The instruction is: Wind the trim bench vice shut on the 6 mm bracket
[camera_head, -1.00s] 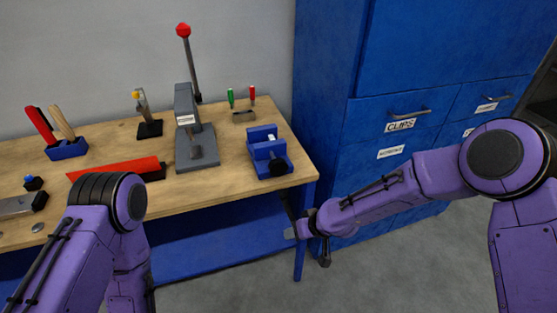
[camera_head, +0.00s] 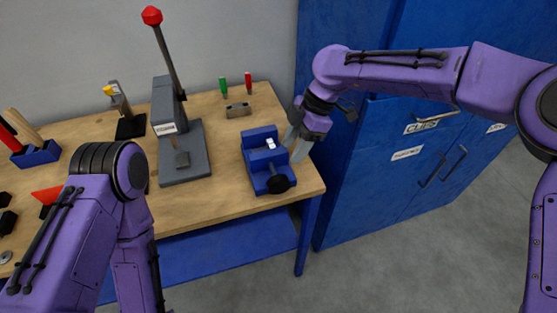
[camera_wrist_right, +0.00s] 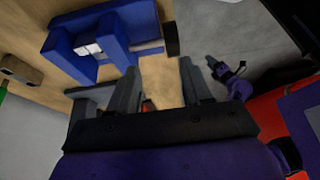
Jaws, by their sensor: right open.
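The blue bench vice (camera_head: 257,139) stands near the right end of the workbench, its black handle end (camera_head: 279,184) toward the bench's front. It also shows in the right wrist view (camera_wrist_right: 75,38). A small pale piece (camera_head: 271,144) sits at its jaws and shows in the wrist view (camera_wrist_right: 90,48); I cannot tell whether it is the bracket or part of the jaws. My right gripper (camera_head: 294,143) is open and empty, just right of the vice, fingers pointing down. It shows in the wrist view (camera_wrist_right: 158,85) with a gap between its fingers. My left gripper is out of view.
A grey press (camera_head: 190,155) with a red-knobbed lever stands left of the vice. A small holder (camera_head: 238,109) with green and red tools is behind it. Blue cabinets (camera_head: 370,175) stand close on the right. Bare wood (camera_head: 225,195) lies left of the vice.

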